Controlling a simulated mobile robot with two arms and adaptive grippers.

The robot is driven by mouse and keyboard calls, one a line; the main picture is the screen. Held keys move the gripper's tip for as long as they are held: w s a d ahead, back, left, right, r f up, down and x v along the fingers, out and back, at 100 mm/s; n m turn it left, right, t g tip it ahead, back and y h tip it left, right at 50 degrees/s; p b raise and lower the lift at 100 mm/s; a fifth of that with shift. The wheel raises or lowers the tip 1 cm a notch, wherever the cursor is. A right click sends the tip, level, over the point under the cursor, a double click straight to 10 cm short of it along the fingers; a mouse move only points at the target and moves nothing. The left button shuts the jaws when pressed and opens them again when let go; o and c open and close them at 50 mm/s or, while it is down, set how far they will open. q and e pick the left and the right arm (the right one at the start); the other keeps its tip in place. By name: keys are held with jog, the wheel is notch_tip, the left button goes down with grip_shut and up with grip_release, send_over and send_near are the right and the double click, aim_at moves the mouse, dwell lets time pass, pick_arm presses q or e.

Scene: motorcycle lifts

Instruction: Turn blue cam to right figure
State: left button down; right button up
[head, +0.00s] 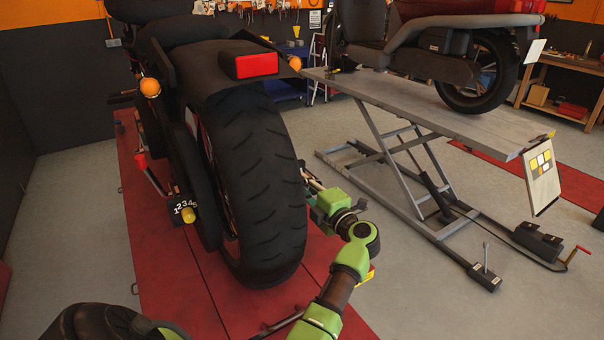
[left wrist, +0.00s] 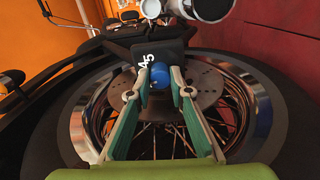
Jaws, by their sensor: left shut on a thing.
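The blue cam (left wrist: 160,75) is a round blue knob seen in the left wrist view, in front of a black plate (left wrist: 165,52) with white figures. A 4 and a 5 show beside the knob; other figures are hidden. My left gripper (left wrist: 160,82) is shut on the blue cam, one finger on each side. In the head view this gripper (head: 311,182) is at the right side of the motorcycle's rear wheel (head: 255,165), and the cam is hidden there. My right gripper is not in view.
A yellow cam (head: 187,215) with a numbered black plate (head: 182,203) is left of the wheel. The motorcycle stands over a red lift platform (head: 150,260). A grey raised lift (head: 450,120) with another motorcycle stands right. Grey floor (head: 420,305) is clear at the lower right.

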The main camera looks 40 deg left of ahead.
pick_arm(q)
jog(key=shift+m+p, duration=1.05)
jog(key=shift+m, duration=0.15)
jog(key=shift+f, duration=0.1)
jog(key=c, duration=1.8)
grip_release()
jog(key=shift+c, duration=0.2)
